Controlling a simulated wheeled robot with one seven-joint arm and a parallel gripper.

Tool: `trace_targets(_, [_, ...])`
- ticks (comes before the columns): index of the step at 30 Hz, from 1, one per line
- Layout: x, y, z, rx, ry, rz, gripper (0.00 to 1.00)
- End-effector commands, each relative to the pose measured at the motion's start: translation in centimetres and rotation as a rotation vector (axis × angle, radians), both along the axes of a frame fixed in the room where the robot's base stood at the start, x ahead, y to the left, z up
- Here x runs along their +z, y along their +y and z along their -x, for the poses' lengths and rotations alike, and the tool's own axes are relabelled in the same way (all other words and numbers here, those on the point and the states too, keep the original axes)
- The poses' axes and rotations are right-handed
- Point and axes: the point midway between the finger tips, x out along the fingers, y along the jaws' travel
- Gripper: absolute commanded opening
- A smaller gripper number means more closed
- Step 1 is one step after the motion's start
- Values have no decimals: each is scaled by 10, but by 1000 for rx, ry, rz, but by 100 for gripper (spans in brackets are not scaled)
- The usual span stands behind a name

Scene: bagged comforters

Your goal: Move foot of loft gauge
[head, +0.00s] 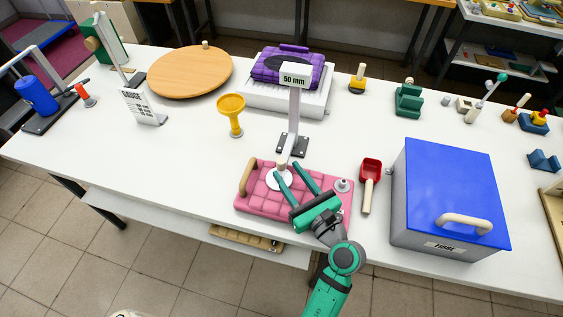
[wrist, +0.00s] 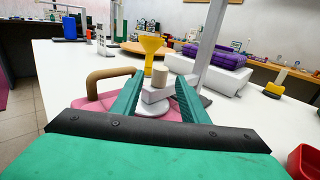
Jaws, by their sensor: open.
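The loft gauge has a grey upright post (head: 293,125) on a dark base plate (head: 303,145), with a "50 mm" sign (head: 296,75) on top. Its foot, a pale round disc (head: 278,182) with a grey block and a beige knob (wrist: 160,76), is over the pink quilted comforter (head: 318,207). Whether the disc presses on the comforter is hard to tell. My gripper (head: 287,169) is open, reaching in from the front over the comforter. In the wrist view the knob and foot show between its two green fingers, apart from both.
A red scoop (head: 370,172) and a grey box with a blue lid (head: 450,185) stand to the right. A yellow funnel (head: 232,106) is at the back left. Behind the post, a purple bagged comforter (head: 285,68) lies on a white scale-like block (head: 262,96). The table's left middle is clear.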

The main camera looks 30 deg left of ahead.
Motion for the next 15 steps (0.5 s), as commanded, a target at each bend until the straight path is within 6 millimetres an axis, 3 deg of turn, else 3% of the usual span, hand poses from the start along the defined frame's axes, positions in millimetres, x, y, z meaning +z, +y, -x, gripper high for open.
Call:
trace_targets(6, [0, 29, -18, 0, -1, -1, 40])
trace_targets(15, [0, 43, -26, 0, 2, -1, 40])
